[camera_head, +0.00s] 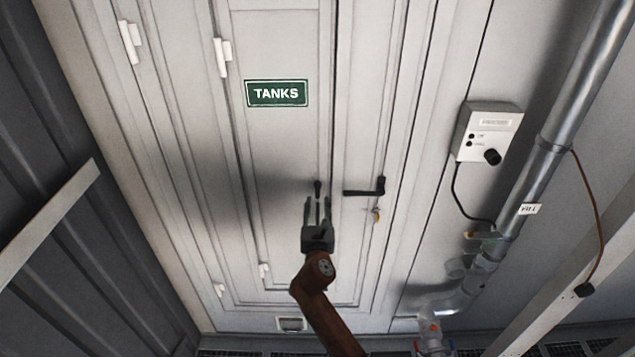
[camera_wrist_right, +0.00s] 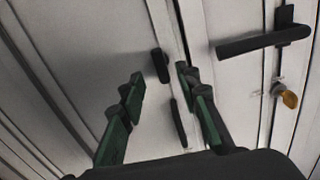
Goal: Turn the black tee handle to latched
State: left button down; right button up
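A small black handle (camera_head: 317,187) sits on the pale door, near the seam; it appears to be the tee handle. In the right wrist view, it shows as a short upright dark bar (camera_wrist_right: 160,65) just past the fingertips, with a longer dark piece (camera_wrist_right: 179,124) nearer the palm. I cannot tell whether these are one part. My right gripper (camera_head: 317,203) is open, its fingers pointing at the door on either side of the small handle. The wrist view also shows the fingers (camera_wrist_right: 160,80) apart with nothing clamped. Contact cannot be told. My left gripper is out of view.
A black lever handle (camera_head: 365,191) points left, close to the right of my gripper, with a brass key or lock (camera_head: 376,215) below. A green TANKS sign (camera_head: 276,93) is above. A grey control box (camera_head: 487,132) and metal pipe (camera_head: 560,115) stand at right.

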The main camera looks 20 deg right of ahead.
aim_at(317, 189)
jog(key=shift+r+p+x, duration=0.1)
jog(key=shift+r+x, duration=0.1)
jog(key=shift+x, duration=1.1)
jog(key=shift+r+p+x, duration=0.15)
jog(key=shift+x, duration=1.1)
jog(key=shift+r+p+x, duration=0.1)
jog(key=shift+r+x, duration=0.1)
jog(key=shift+x, duration=1.1)
jog(key=shift+c, duration=0.4)
grip_shut()
